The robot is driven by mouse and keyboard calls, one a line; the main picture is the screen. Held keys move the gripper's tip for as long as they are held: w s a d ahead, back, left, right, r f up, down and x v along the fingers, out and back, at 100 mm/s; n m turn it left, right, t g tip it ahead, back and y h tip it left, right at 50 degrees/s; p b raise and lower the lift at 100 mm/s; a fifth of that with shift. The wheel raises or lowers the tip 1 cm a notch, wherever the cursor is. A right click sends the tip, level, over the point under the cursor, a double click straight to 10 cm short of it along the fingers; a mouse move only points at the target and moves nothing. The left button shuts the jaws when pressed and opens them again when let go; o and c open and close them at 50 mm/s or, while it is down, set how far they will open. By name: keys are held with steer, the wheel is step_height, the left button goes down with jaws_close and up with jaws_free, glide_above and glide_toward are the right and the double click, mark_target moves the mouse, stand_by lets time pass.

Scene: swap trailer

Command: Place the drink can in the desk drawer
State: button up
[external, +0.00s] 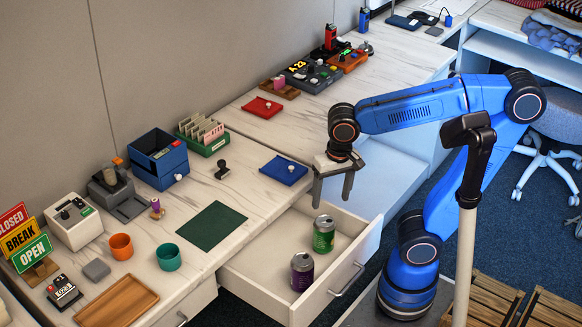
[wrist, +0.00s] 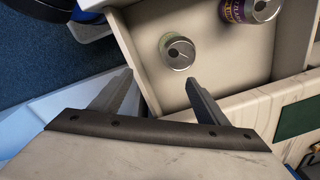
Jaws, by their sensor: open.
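An open desk drawer (external: 258,267) juts out from the front of the desk. A green drink can (external: 323,235) stands upright in it toward the right side, and a purple drink can (external: 302,272) stands upright nearer its left end. In the wrist view the green can (wrist: 178,52) and part of the purple can (wrist: 248,8) show inside the drawer (wrist: 152,85). My gripper (external: 332,203) points down above the drawer, by the green can. In the wrist view my gripper (wrist: 160,80) has its fingers apart with nothing between them. It appears clear of both cans.
The desktop holds a dark green mat (external: 210,226), a blue tray (external: 284,170), a red tray (external: 262,107), an orange cup (external: 121,246), a teal cup (external: 169,257) and a wooden tray (external: 117,302). Free drawer floor shows around the cans.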

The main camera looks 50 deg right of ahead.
steer(key=s+d+n+t, duration=0.1)
steer(key=d+n+t, duration=0.3)
steer(key=d, duration=1.2)
steer(key=shift+s+d+f+n+h, duration=0.15)
steer(key=shift+s+f+n+h, duration=0.2)
steer(key=shift+n, duration=0.35)
steer(key=shift+c, duration=0.3)
